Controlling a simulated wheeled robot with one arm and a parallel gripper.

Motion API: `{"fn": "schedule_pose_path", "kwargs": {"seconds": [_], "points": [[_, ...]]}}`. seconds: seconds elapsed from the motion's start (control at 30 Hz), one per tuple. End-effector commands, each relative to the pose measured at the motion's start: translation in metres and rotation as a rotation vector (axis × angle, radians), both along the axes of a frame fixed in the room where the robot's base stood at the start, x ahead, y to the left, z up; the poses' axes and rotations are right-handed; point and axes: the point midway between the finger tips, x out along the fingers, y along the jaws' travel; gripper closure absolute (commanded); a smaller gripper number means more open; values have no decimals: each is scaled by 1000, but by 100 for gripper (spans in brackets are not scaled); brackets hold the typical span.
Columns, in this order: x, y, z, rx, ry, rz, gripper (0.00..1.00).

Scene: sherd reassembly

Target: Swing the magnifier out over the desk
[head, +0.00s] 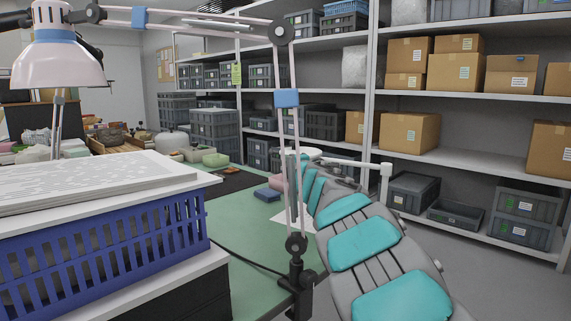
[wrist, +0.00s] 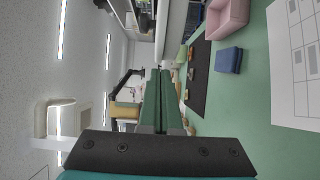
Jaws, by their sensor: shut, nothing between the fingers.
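A pale arm (head: 350,163) with an upright end piece (head: 386,180) shows just behind my own arm, at the right of the desk; it looks like the magnifier's arm. A pale rounded head (head: 308,153) shows at its left end, partly covered, and I cannot make out a lens. In the wrist view, which is turned on its side, an off-white part (wrist: 42,118) stands at the left, apart from my fingers. My gripper (wrist: 160,73) is shut and empty, above the green desk (wrist: 248,110). In the head view my gripper is mostly hidden behind the lamp's arm.
A desk lamp (head: 60,62) has its jointed arm and clamp (head: 296,280) in front of me. A blue crate (head: 105,245) with papers stands left. A blue block (wrist: 229,60), pink tray (wrist: 228,18), printed sheet (wrist: 290,60) and dark mat (wrist: 198,78) lie on the desk.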

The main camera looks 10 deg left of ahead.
Motion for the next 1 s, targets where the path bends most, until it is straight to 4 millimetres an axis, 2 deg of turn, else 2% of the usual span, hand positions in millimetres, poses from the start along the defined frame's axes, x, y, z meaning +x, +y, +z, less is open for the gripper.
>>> {"fn": "schedule_pose_path", "kwargs": {"seconds": [0.4,0.57,0.67,0.77,0.87,1.0], "points": [[-36,-21,-2,-2,1,-1,100],[-42,-26,-1,-2,1,-5,100],[-41,-39,1,12,11,-35,100],[-38,-75,5,54,41,-126,100],[-39,-135,8,124,91,-276,100],[-58,-230,-3,253,196,-515,100]]}}
